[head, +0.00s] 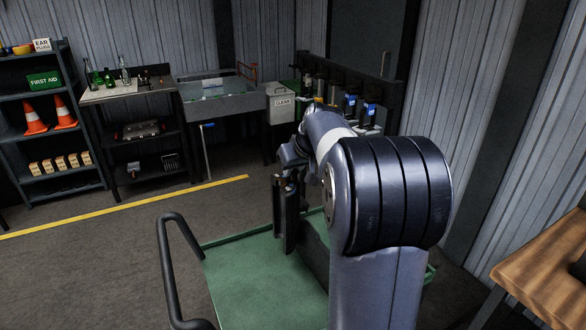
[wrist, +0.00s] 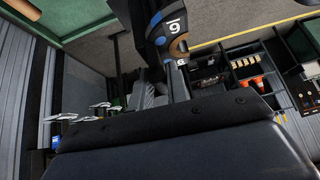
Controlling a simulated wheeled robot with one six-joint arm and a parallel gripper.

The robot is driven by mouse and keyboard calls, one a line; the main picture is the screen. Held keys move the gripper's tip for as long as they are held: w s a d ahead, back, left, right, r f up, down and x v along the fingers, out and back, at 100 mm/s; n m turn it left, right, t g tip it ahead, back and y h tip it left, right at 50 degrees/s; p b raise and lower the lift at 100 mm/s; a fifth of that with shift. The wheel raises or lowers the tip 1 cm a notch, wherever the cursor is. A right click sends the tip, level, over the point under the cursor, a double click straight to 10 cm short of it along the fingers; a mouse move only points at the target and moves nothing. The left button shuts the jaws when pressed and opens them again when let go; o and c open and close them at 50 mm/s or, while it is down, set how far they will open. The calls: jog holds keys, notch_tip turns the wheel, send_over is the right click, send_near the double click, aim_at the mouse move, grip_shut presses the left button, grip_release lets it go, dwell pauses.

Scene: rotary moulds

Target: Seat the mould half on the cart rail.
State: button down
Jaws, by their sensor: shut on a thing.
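In the head view a dark upright piece, seemingly the same mould half (head: 286,228), hangs below my gripper (head: 288,182) over the cart. The green-topped cart (head: 255,280) stands below with a black handle at its left. It also shows in the wrist view (wrist: 80,16). A dark part on the cart, possibly the rail (head: 316,248), is mostly hidden behind my arm. I cannot tell whether the mould half touches it.
A wooden bench (head: 545,262) stands close at the right. Shelves (head: 50,125), a work table (head: 125,95) and a sink (head: 222,98) line the back. A rack with blue-marked items (head: 350,95) stands behind my arm. The floor left of the cart is clear.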

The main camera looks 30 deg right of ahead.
aim_at(296, 178)
jog(key=shift+f+b, duration=1.45)
jog(key=shift+f, duration=0.1)
dwell(2.0)
jog(key=c, duration=1.7)
grip_release()
jog(key=o, duration=0.4)
jog(key=shift+f, duration=0.15)
jog(key=shift+s+f, duration=0.15)
jog(key=shift+f, duration=0.2)
jog(key=v, duration=1.1)
jog(key=shift+r, duration=0.25)
